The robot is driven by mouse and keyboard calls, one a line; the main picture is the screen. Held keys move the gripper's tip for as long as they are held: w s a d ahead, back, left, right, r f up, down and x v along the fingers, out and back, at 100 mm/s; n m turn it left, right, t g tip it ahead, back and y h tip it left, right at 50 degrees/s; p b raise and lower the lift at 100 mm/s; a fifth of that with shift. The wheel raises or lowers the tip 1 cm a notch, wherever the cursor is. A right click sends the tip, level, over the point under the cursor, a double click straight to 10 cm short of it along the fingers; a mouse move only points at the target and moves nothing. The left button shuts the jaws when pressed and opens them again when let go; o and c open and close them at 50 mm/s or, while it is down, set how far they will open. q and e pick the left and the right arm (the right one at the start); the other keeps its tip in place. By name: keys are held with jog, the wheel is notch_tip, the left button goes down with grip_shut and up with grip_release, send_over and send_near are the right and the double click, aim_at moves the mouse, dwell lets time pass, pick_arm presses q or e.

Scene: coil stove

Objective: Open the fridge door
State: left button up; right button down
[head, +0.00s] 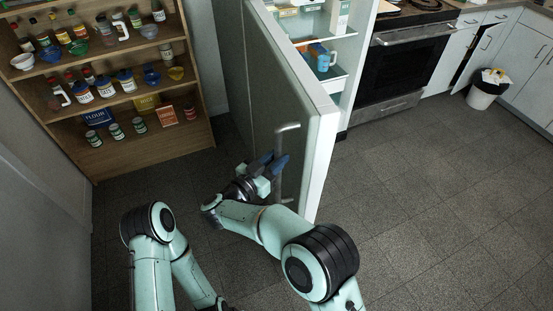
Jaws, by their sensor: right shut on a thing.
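The fridge door (250,85) stands swung open, with its edge toward me and the lit shelves inside showing to its right. A vertical bar handle (281,165) is on the door's outer face near its free edge. My right gripper (274,166) is at this handle and shut on it; the fingertips are small and partly hidden by the bar. The fridge interior (322,45) holds cartons and a blue container. My left arm is at the lower left, and its gripper is not visible.
A wooden shelf (154,133) with jars, bottles and bowls stands at the left. A stove with a dark oven front (402,65) is right of the fridge. A white bin (485,90) stands by the cabinets. The floor (430,210) at right is clear.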

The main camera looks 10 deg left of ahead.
jog(key=shift+w+r, duration=0.2)
jog(key=shift+r, duration=0.1)
jog(key=c, duration=1.3)
grip_release()
jog(key=shift+o, duration=1.4)
jog(key=shift+w+a+f, duration=0.1)
jog(key=shift+w+f, duration=0.15)
notch_tip(320, 180, up, 20)
jog(key=shift+f+p, duration=0.1)
jog(key=shift+p, duration=0.95)
jog(key=shift+s+r, duration=0.3)
jog(key=shift+w+f, duration=0.1)
jog(key=shift+w, duration=0.25)
pick_arm(q)
jog(key=shift+w+a+r, duration=0.1)
jog(key=shift+w+r, duration=0.2)
jog(key=shift+r, duration=0.3)
jog(key=shift+w+r, duration=0.25)
jog(key=shift+r, duration=0.3)
